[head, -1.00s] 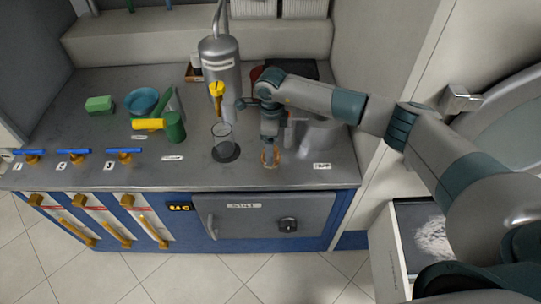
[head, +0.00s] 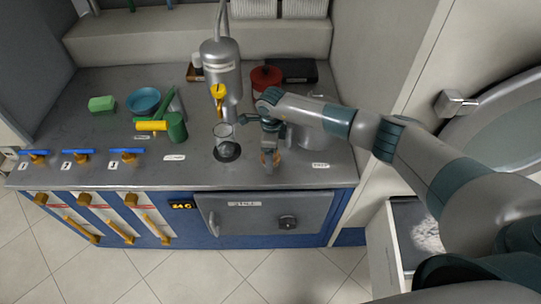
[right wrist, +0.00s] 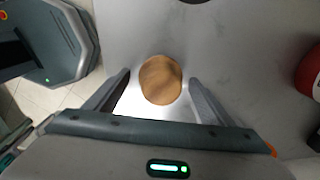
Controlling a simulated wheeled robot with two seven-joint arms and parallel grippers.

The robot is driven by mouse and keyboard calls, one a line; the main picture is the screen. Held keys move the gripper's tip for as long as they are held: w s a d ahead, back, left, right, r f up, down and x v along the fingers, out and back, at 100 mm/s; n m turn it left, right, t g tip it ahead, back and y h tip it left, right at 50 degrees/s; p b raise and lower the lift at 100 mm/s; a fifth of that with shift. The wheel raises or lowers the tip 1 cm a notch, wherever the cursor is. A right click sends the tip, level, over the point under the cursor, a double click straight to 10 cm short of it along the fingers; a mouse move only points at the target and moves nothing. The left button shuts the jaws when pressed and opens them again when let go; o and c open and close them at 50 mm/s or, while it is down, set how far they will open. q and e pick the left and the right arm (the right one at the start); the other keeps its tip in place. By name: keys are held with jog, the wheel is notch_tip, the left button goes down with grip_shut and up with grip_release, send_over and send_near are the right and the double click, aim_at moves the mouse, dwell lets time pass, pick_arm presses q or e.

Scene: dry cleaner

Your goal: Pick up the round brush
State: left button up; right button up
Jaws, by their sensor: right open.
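The round brush shows as a brown wooden oval top (right wrist: 160,80) in the right wrist view. It is small in the head view (head: 270,158), at the front of the grey counter and partly hidden by my right gripper. My right gripper (head: 269,150) points down over it. In the right wrist view the two fingers of this gripper (right wrist: 160,84) are open, one on each side of the brush, with gaps and no visible contact. The brush's lower part is hidden from above. My left gripper is not in view.
A grey pot (head: 310,133) is close on the right, a red pot (head: 266,77) behind. The counter's front edge is near.

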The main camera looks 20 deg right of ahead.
jog(key=shift+c, duration=0.6)
jog(key=c, duration=1.2)
jog(key=shift+r, duration=0.2)
jog(key=shift+r+b, duration=0.55)
notch_tip(320, 180, up, 2)
jog(key=shift+w+r+b, duration=0.1)
jog(key=shift+r+b, duration=0.05)
jog(key=shift+b, duration=0.6)
jog(key=s+d+r+b, duration=0.1)
jog(key=s+d+r, duration=0.1)
jog(key=s, duration=0.1)
jog(key=s+d+r+b, duration=0.1)
jog(key=s+d+r, duration=0.2)
jog(key=s+d+r+b, duration=0.2)
jog(key=s, duration=0.1)
jog(key=shift+s+d+r, duration=0.15)
jog(key=shift+r, duration=0.05)
